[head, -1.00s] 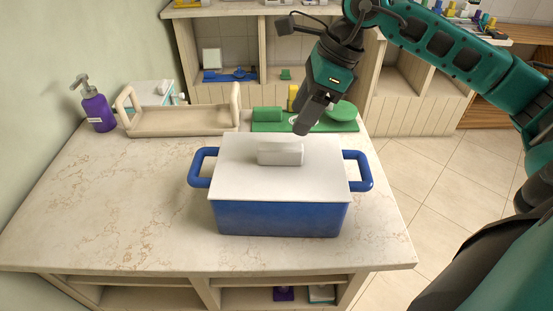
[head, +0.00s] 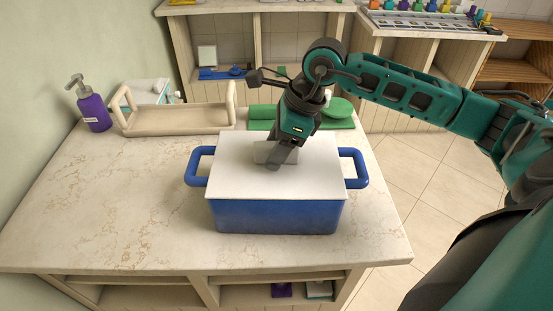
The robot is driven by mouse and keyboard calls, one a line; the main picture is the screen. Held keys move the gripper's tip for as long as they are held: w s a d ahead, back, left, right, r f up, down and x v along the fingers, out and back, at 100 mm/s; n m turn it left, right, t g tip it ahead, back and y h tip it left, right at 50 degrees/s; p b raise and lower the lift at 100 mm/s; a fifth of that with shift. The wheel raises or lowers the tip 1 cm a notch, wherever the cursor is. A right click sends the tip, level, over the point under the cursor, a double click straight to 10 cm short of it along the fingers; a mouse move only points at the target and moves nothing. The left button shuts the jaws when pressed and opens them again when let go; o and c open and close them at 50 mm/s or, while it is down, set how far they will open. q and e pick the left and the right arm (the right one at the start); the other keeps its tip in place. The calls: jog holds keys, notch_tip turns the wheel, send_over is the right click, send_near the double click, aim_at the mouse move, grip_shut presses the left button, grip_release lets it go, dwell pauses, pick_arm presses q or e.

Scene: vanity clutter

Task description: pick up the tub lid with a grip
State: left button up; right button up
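The blue tub (head: 276,217) with two side handles stands on the marble counter. Its flat white tub lid (head: 232,177) lies level on top. A block-shaped grip (head: 262,152) rises from the lid's middle, and its right part is hidden behind my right gripper. My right gripper (head: 277,162) points down at the grip, its fingers overlapping it in the picture. I cannot tell whether the fingers are closed on the grip or only around or beside it. My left gripper is not in view.
A beige tray with raised handles (head: 172,122) and a purple pump bottle (head: 93,108) stand at the back left. Green items (head: 340,108) lie on the counter behind the tub. The counter's front and left (head: 110,200) are clear.

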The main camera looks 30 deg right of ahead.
grip_shut()
dwell(0.3)
